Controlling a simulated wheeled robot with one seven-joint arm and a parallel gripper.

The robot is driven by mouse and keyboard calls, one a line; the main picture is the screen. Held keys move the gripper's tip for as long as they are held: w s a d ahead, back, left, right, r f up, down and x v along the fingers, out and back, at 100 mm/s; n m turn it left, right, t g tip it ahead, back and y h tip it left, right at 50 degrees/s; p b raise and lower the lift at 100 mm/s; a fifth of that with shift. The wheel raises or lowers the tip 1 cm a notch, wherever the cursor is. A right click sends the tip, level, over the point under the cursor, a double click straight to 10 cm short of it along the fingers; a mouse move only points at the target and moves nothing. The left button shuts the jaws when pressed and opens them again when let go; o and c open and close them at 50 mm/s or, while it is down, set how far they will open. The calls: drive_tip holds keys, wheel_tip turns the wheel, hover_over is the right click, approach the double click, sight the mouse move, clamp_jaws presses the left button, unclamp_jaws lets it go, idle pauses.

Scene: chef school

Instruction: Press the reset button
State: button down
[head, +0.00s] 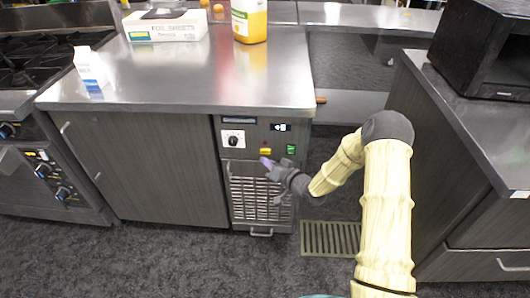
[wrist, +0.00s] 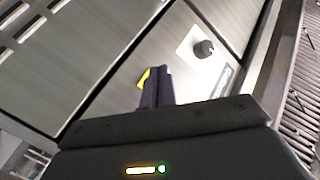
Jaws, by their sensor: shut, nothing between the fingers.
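A control panel (head: 252,138) is on the front of the counter's right-hand cabinet. It has a yellow button (head: 266,151), a green switch (head: 291,149) and a round black knob on a white plate (head: 233,139). No readable label shows which one is the reset button. My gripper (head: 265,161) is shut and empty, its tips just below the yellow button in the head view. In the wrist view the shut fingers (wrist: 157,74) partly hide the yellow button (wrist: 144,77). I cannot tell whether they touch it. The knob (wrist: 204,48) lies to their right.
A vented grille (head: 258,198) is below the panel. The steel countertop (head: 190,75) overhangs above, with a foil sheets box (head: 165,26) and a yellow bottle (head: 249,20) on it. A second counter (head: 470,125) stands right of my arm. A drain grate (head: 330,239) is in the floor.

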drive_tip(key=s, duration=0.4)
idle(0.9)
